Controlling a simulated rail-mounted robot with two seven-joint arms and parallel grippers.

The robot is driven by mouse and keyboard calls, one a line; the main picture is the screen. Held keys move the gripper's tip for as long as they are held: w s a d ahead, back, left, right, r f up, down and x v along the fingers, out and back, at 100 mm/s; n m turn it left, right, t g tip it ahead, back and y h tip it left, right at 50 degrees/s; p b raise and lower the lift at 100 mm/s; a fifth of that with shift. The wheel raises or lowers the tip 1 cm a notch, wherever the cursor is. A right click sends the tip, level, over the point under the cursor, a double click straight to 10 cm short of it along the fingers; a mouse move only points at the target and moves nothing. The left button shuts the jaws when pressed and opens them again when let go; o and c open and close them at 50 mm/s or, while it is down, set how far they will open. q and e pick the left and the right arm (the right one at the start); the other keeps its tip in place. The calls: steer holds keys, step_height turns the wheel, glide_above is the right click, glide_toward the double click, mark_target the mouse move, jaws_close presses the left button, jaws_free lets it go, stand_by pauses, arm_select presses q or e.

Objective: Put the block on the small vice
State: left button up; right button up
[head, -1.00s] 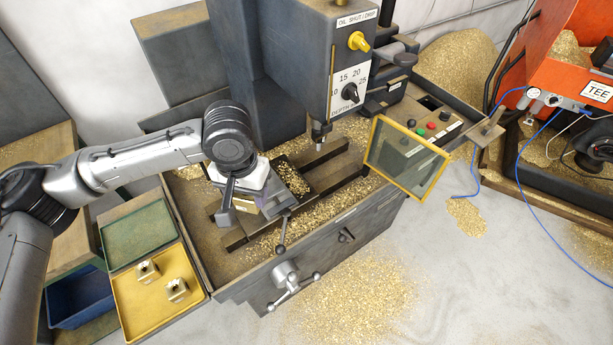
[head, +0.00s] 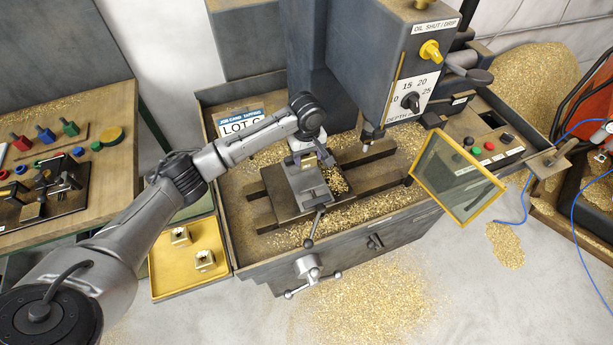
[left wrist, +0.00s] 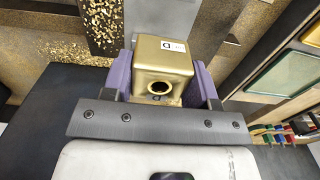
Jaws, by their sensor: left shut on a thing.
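My left gripper (head: 314,160) is over the far end of the grey vice (head: 308,188) on the drilling machine's table. In the left wrist view its purple fingers (left wrist: 160,83) are shut on the sides of a brass block (left wrist: 163,64) with a round hole and a white label "D". In the head view the block is mostly hidden by the gripper, and I cannot tell whether it touches the vice. A small vice-like fixture (head: 42,186) stands on a dark plate on the left bench. My right gripper is not in view.
A yellow tray (head: 165,287) with two brass blocks lies left of the machine. The drill head (head: 415,80) and a yellow-framed guard (head: 455,178) stand to the right. Brass chips cover parts of the machine table. The left bench (head: 95,85) holds several coloured parts.

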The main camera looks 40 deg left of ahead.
arm_select(q)
step_height(320, 180, down, 8)
steer(key=shift+r+b, duration=0.1)
steer(key=shift+b, duration=0.35)
steer(key=shift+f, duration=0.5)
steer(key=o, duration=1.3)
steer(key=shift+f, duration=0.15)
